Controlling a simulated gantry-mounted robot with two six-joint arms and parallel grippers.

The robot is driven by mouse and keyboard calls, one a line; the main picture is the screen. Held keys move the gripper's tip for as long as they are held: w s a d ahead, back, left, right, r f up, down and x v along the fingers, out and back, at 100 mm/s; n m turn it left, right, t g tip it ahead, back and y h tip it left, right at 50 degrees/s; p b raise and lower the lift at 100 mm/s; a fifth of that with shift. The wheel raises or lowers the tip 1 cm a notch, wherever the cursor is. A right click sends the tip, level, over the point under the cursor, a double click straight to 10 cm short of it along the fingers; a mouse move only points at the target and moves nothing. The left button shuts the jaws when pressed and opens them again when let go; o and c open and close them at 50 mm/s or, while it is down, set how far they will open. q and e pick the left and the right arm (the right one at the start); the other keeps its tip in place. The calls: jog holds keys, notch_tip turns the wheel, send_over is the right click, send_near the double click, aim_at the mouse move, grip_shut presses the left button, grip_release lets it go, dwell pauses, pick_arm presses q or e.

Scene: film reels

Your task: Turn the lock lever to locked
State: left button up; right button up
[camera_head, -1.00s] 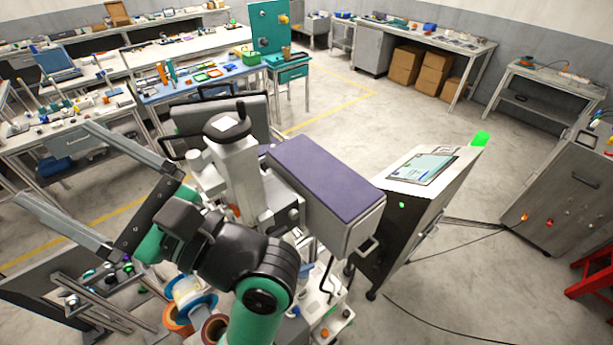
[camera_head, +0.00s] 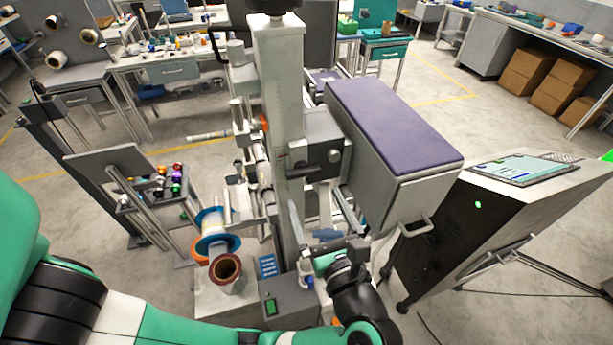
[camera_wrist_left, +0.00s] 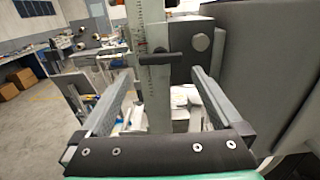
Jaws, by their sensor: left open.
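The lock lever (camera_head: 312,170) is a short dark handle on the dark block beside the upright grey column (camera_head: 278,110). In the left wrist view the lever (camera_wrist_left: 155,57) lies roughly level across the column's front, left of a round knob (camera_wrist_left: 200,42). My left gripper (camera_wrist_left: 162,75) is open and empty. Its two long grey fingers point toward the column, with the lever beyond and above their tips. In the head view my left gripper (camera_head: 318,208) is low in front of the block, partly hard to make out. My right gripper is not in view.
A grey box with a purple top (camera_head: 390,125) juts out right of the column. A console with a screen (camera_head: 525,170) stands further right. Spools (camera_head: 225,270) sit on the base at lower left. Open floor lies between the machine and the far benches.

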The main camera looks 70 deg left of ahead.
aim_at(305, 174)
pick_arm(q)
jog(key=a, duration=0.7)
jog(key=shift+w+a, duration=0.3)
jog(key=shift+a, duration=0.05)
jog(key=c, duration=1)
